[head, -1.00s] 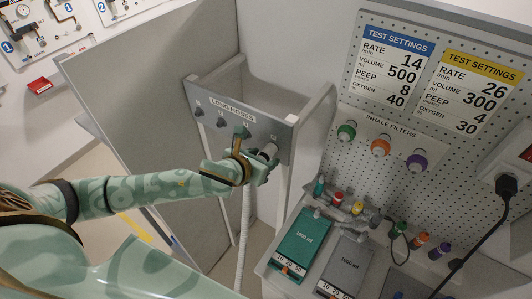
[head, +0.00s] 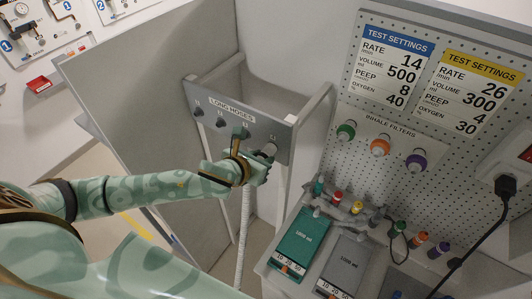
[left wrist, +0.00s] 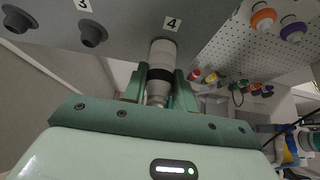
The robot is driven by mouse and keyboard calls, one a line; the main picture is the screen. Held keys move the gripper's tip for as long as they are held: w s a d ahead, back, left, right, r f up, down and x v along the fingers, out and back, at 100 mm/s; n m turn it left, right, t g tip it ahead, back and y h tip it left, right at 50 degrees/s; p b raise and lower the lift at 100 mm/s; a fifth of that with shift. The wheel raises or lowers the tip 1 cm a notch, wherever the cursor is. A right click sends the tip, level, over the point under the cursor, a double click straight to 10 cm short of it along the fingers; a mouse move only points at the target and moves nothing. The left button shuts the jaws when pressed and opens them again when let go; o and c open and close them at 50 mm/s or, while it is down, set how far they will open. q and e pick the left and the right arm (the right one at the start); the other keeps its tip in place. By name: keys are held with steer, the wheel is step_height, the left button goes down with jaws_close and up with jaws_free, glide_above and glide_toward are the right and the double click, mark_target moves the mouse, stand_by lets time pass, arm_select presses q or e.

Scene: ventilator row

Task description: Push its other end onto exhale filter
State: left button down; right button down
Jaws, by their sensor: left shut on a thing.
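My left gripper (head: 262,166) is shut on the pale grey hose end (head: 269,150) at the right end of the grey LONG HOSES panel. In the left wrist view, my green fingers (left wrist: 159,78) lie on both sides of the hose end (left wrist: 162,53), at its black ring. The hose end meets the panel under label 4; whether it sits on a peg is hidden. A long white hose (head: 242,235) hangs down below my gripper. No filter is readably labelled exhale; green, orange (head: 421,238) and purple pieces stand low at the right. My right gripper is not in view.
The LONG HOSES panel (head: 215,92) has several dark pegs left of my gripper. Green, orange (head: 380,146) and purple inhale filters sit on the pegboard. A green test lung (head: 302,240) and a grey one (head: 346,262) lie on the shelf. A black cable hangs at right.

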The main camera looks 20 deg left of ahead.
arm_select(q)
steer(key=shift+s+f, duration=0.1)
steer(key=shift+s, duration=0.05)
steer(key=shift+s+a+p, duration=0.2)
steer(key=shift+s+p, duration=0.25)
steer(key=shift+s, duration=0.85)
steer(key=shift+s+a+p, duration=0.15)
steer(key=shift+s+p, duration=0.3)
steer(key=shift+s, duration=0.8)
